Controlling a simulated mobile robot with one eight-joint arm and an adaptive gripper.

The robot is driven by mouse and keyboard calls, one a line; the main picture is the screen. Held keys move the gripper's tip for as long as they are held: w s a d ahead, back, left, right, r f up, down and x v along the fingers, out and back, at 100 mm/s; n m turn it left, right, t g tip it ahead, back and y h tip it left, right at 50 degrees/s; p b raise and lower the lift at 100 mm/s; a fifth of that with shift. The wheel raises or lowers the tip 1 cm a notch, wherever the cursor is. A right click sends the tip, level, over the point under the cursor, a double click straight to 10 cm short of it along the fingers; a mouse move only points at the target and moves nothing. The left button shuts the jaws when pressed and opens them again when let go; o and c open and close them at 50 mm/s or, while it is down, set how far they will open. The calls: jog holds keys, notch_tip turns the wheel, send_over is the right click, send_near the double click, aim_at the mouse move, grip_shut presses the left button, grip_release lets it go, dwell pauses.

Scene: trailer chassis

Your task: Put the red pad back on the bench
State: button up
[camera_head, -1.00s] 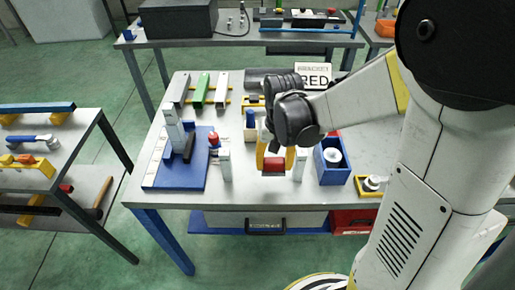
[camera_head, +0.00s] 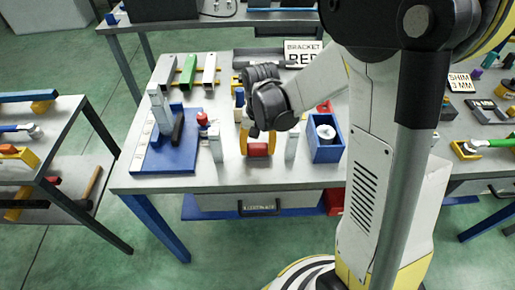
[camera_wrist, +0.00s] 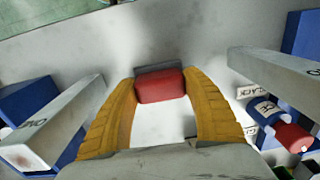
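The red pad (camera_head: 257,149) is a small red block, with a grey plate along its far side in the wrist view (camera_wrist: 160,85). My gripper (camera_head: 257,144) has its yellow fingers on both sides of the pad and appears shut on it. The wrist view shows the fingertips (camera_wrist: 161,88) against its sides. The pad is over the front part of the grey bench (camera_head: 170,184), between two upright pale posts (camera_head: 216,145) (camera_head: 291,145). I cannot tell whether its underside touches the bench top.
A blue fixture (camera_head: 165,155) stands to the left, and a blue box (camera_head: 325,140) with a white roll to the right. Coloured channels (camera_head: 188,72) lie at the back left. A side shelf (camera_head: 55,150) stands left. The bench's front strip is clear.

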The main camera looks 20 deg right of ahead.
aim_at(259, 145)
jog(key=o, duration=0.3)
jog(key=shift+o, duration=0.2)
notch_tip(259, 145, up, 11)
jog(key=p, duration=0.5)
jog(key=shift+s+d+r, duration=0.1)
jog(key=shift+d+r, duration=0.05)
jog(key=shift+r, duration=0.05)
jog(key=s+r+n+t, duration=0.3)
jog(key=s+r+t, duration=0.4)
jog(key=s+r, duration=0.3)
jog(key=shift+s+r+n, duration=0.2)
jog(key=shift+s+n, duration=0.1)
jog(key=shift+s, duration=1)
